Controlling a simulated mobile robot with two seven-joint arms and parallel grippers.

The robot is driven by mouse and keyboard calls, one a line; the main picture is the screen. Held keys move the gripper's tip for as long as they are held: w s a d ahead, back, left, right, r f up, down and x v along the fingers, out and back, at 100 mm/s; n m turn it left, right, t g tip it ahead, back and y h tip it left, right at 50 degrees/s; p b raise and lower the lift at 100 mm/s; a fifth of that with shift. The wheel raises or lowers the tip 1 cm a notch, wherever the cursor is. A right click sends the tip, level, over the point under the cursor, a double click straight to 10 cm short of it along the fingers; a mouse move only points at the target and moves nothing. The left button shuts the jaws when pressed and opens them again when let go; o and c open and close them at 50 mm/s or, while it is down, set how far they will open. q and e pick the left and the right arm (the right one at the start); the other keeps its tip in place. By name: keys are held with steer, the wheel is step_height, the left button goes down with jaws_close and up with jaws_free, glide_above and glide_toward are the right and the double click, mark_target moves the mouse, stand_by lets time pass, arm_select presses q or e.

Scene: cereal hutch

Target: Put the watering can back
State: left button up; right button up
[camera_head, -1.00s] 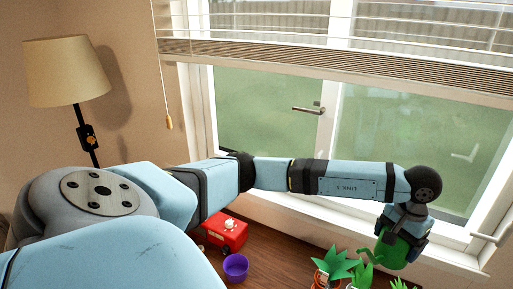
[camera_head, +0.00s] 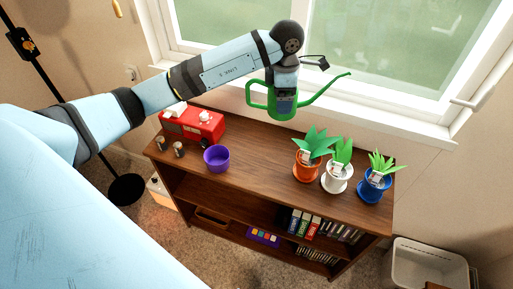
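The green watering can (camera_head: 272,101) hangs upright over the back edge of the wooden hutch (camera_head: 262,158), in front of the window. Its handle is to the left and its long spout points right. My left gripper (camera_head: 285,98) comes down from above onto the can's body and is shut on it; the fingers cover part of the body. Whether the can's base touches the top is hard to tell, but it looks raised. My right gripper is not in view.
On the hutch top stand a red toy truck (camera_head: 194,125), a purple pot (camera_head: 217,158), two small metal cups and potted plants in orange (camera_head: 307,171), white (camera_head: 336,180) and blue (camera_head: 374,188) pots. Between the purple and orange pots the top is clear.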

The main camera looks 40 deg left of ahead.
arm_select(q)
steer(key=a+f+n+b, duration=0.1)
steer(key=n, duration=0.3)
steer(key=a+f+n+b, duration=0.1)
steer(key=n, duration=0.3)
steer(key=a+f+n, duration=0.1)
steer(key=f+n, duration=0.1)
steer(key=n, duration=0.1)
steer(key=shift+a+n+b, duration=0.1)
steer(key=shift+n+b, duration=0.3)
steer(key=shift+s+a+f+n+b, duration=0.1)
steer(key=shift+a+f+n+b, duration=0.45)
steer(key=shift+f+n, duration=2.75)
steer(key=shift+s+a+f+n+b, duration=0.15)
steer(key=shift+a+f+n, duration=1.35)
steer(key=shift+f, duration=3.2)
steer(key=shift+s+a+f+n+b, duration=0.1)
steer(key=shift+a+f+n+b, duration=0.25)
steer(key=shift+f+n, duration=3.1)
steer(key=shift+f+m, duration=0.55)
steer(key=shift+f, duration=0.05)
steer(key=shift+f, duration=0.15)
steer(key=o, duration=1)
